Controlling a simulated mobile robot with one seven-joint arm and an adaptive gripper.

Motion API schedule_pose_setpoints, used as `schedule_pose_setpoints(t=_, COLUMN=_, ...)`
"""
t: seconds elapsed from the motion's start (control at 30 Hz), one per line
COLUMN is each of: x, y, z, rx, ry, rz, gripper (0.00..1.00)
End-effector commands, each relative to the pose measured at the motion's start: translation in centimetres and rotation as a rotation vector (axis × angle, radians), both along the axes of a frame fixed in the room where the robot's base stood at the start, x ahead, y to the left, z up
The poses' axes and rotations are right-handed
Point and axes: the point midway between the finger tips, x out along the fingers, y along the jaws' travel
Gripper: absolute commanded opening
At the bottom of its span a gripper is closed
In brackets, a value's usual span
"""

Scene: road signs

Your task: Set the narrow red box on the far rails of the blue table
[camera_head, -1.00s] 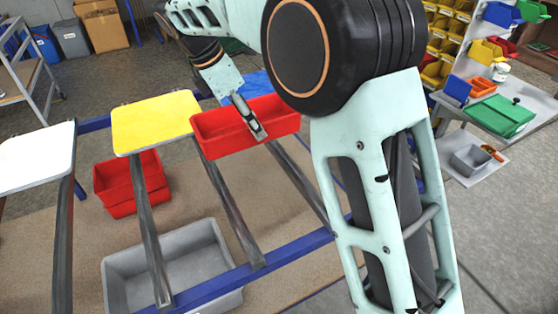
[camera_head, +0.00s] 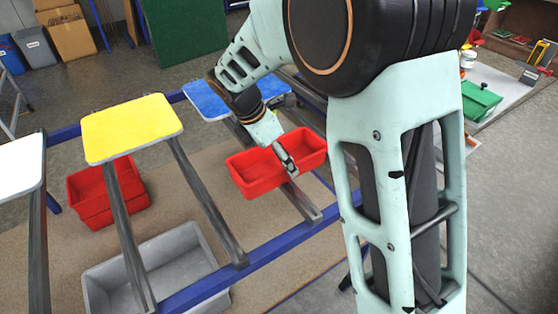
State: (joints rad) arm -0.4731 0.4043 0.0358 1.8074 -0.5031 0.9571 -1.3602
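The narrow red box (camera_head: 252,178) is at the centre of the head view, roughly level and open side up. My gripper (camera_head: 287,163) reaches in from the upper left, with its fingers shut at the box's near long wall. The blue table is a blue frame (camera_head: 262,246) with grey metal rails. A blue panel (camera_head: 214,101) lies at its far end, beyond the box. The box is over a rail (camera_head: 302,206) running from that panel, and hides part of it. I cannot tell whether the box touches the rail.
A yellow panel (camera_head: 132,127) and a white panel (camera_head: 20,164) lie on the frame to the left. Stacked red bins (camera_head: 106,193) and a grey bin (camera_head: 160,265) stand below. A green case (camera_head: 480,100) is at the right. My arm covers much of the right side.

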Motion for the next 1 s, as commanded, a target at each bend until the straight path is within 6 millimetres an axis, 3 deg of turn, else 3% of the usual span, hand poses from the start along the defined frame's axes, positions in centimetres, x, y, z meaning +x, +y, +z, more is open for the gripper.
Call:
schedule_pose_setpoints(t=0.1, x=-0.05, y=0.07, z=-1.16, rx=0.0, ry=0.0, rz=0.001, gripper=0.45)
schedule_pose_setpoints(t=0.47, x=-0.04, y=0.05, z=-1.54, rx=0.0, ry=0.0, rz=0.0, gripper=0.45)
schedule_pose_setpoints(t=0.5, x=-0.04, y=0.06, z=-1.55, rx=0.001, ry=0.0, rz=-0.001, gripper=0.74)
schedule_pose_setpoints(t=0.63, x=-0.05, y=0.05, z=-1.5, rx=0.001, ry=0.0, rz=-0.001, gripper=0.88)
schedule_pose_setpoints(t=1.0, x=-0.03, y=0.14, z=-1.0, rx=0.001, ry=-0.001, rz=-0.001, gripper=0.89)
